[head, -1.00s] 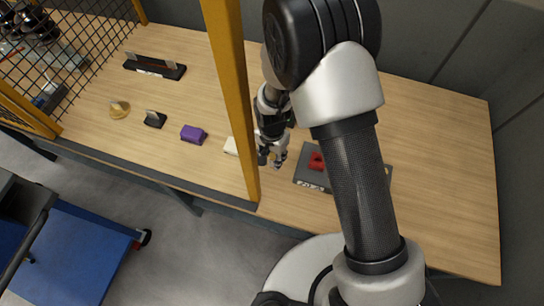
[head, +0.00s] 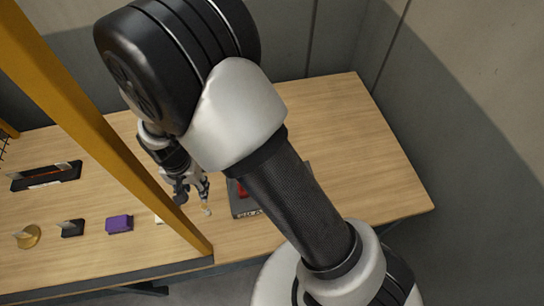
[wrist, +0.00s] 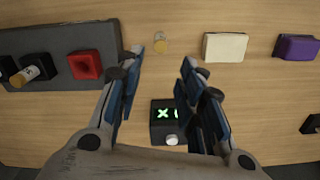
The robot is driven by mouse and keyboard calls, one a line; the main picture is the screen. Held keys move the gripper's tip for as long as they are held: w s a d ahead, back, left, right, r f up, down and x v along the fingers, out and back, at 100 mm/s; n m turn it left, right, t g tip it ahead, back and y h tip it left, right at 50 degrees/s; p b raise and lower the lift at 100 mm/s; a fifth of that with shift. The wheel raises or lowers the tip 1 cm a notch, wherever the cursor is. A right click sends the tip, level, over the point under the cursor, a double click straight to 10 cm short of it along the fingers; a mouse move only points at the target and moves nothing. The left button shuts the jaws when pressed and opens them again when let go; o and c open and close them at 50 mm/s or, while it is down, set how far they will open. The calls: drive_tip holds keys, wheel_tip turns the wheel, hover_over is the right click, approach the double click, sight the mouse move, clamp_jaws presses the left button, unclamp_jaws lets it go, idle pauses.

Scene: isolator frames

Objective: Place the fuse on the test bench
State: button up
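A small yellowish cylinder, seemingly a fuse (wrist: 160,42), is on the wooden bench (head: 330,135), seen just beyond the gap between my fingertips in the wrist view. It seems to stand upright. My gripper (wrist: 160,58) is open, with nothing clearly between its fingers. In the head view my gripper (head: 195,190) hangs low over the bench, left of the dark grey panel (head: 245,211). In the wrist view an orange cylinder with a pale end (wrist: 27,75) sits at a black holder on that panel (wrist: 55,43), beside a red block (wrist: 85,65).
A black box with green display marks (wrist: 158,134) lies below the fingers in the wrist view. A white block (wrist: 225,47) and purple block (wrist: 297,47) lie right. A yellow post (head: 100,120) stands left of my arm. The bench's right side is clear.

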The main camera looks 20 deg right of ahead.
drive_tip(key=s+d+r+n+t, duration=0.1)
drive_tip(key=d+r, duration=0.5)
drive_tip(key=r, duration=0.4)
drive_tip(key=d+r+n+t, duration=0.1)
drive_tip(key=d+r, duration=0.6)
drive_tip(key=r, duration=0.2)
drive_tip(key=s+d+r+n+t, duration=0.1)
drive_tip(key=s+d+r, duration=0.3)
drive_tip(key=s, duration=0.3)
drive_tip(key=s+d+r+t, duration=0.1)
drive_tip(key=s+d+r, duration=0.4)
drive_tip(key=s+d, duration=0.1)
drive_tip(key=shift+s+d+n+t, duration=0.3)
drive_tip(key=shift+s+n, duration=0.1)
drive_tip(key=shift+r, duration=0.1)
